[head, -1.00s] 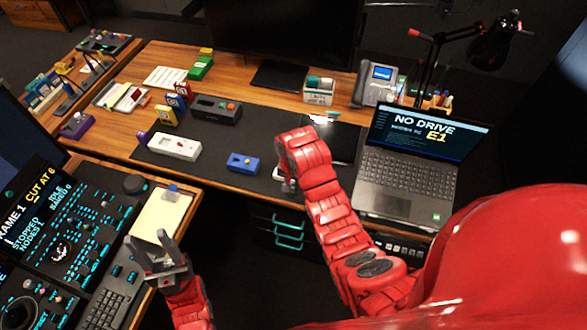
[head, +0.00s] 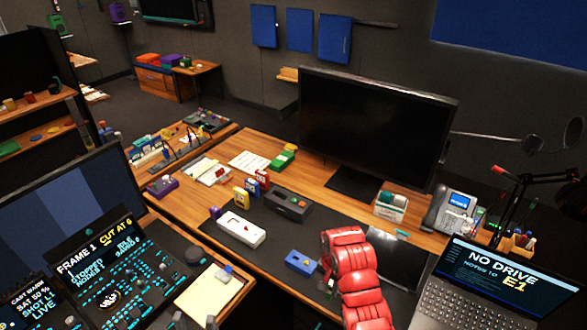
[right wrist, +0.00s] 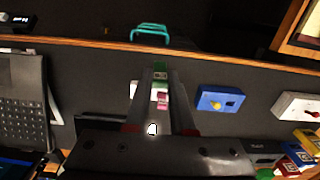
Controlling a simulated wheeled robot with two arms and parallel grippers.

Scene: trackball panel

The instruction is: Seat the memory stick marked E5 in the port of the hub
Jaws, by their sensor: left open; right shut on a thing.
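My right gripper (right wrist: 160,78) is shut on a small green stick (right wrist: 160,70) with a pale mark too small to read; white and pink show just below it. In the head view my red right forearm hides this gripper and stick. My left gripper (head: 195,321) is open at the bottom edge beside the yellow pad, mostly cut off. Small yellow, red and blue blocks (head: 262,179) stand behind the white box; no E5 mark is legible. A dark grey box (head: 288,204) with green and red spots lies on the mat. I cannot tell which box is the hub.
A white box (head: 242,229) and a blue box (head: 302,263) lie on the dark mat left of my right arm. The laptop (head: 490,285) at right reads NO DRIVE and E1. A monitor (head: 375,125) and phone (head: 452,210) stand behind.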

